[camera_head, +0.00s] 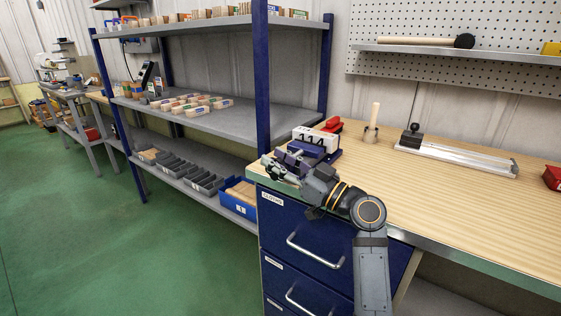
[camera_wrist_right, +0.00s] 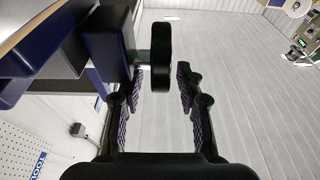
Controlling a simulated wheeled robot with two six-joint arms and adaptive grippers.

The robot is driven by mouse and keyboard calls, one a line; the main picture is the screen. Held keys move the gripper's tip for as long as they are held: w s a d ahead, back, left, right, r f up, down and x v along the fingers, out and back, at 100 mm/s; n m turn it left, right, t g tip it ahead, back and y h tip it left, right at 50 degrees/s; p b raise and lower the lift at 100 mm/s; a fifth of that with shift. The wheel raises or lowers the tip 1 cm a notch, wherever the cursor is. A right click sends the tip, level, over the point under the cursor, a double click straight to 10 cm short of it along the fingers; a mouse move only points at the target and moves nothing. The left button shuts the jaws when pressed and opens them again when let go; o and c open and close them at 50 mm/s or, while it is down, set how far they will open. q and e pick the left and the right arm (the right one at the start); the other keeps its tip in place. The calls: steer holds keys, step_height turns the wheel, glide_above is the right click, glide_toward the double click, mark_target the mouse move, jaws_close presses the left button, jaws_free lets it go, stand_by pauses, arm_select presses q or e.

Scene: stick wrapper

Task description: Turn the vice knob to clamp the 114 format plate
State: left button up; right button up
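The blue vice (camera_head: 302,158) sits on the near left corner of the wooden workbench. The white plate marked 114 (camera_head: 316,139) stands upright at the vice; whether the jaws touch it is unclear. In the right wrist view the dark vice knob (camera_wrist_right: 162,56) sticks out on a short shaft from the vice body (camera_wrist_right: 108,45). My right gripper (camera_head: 277,169) is at the vice's left side, beyond the bench edge. Its fingers (camera_wrist_right: 160,78) are open, with the knob between the fingertips and a clear gap to the right finger. My left gripper is not in view.
A blue drawer cabinet (camera_head: 304,240) is under the bench. A red object (camera_head: 332,124), a holder with an upright wooden stick (camera_head: 373,121) and a long metal tool (camera_head: 455,156) are on the bench. A shelf rack (camera_head: 212,122) stands left.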

steer(key=r+v, duration=0.3)
steer(key=v, duration=1)
steer(key=shift+s+d, duration=0.2)
steer(key=shift+d, duration=0.05)
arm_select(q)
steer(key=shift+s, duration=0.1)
arm_select(e)
steer(key=w+a+p, duration=0.2)
steer(key=a+p, duration=0.1)
steer(key=p, duration=0.3)
steer(key=w+a+g+h+p, duration=0.1)
steer(key=w+a+p, duration=0.2)
steer(key=p, duration=0.4)
steer(key=w+a+h+p, duration=0.1)
steer(key=w+a+p, duration=0.1)
steer(key=a+p, duration=0.2)
steer(key=shift+w+a+r+g+p, duration=0.15)
steer(key=shift+w+r+g+p, duration=0.15)
steer(key=shift+p, duration=1.25)
steer(key=shift+w+a+f, duration=0.15)
steer(key=shift+w+a, duration=0.15)
steer(key=shift+a, duration=0.2)
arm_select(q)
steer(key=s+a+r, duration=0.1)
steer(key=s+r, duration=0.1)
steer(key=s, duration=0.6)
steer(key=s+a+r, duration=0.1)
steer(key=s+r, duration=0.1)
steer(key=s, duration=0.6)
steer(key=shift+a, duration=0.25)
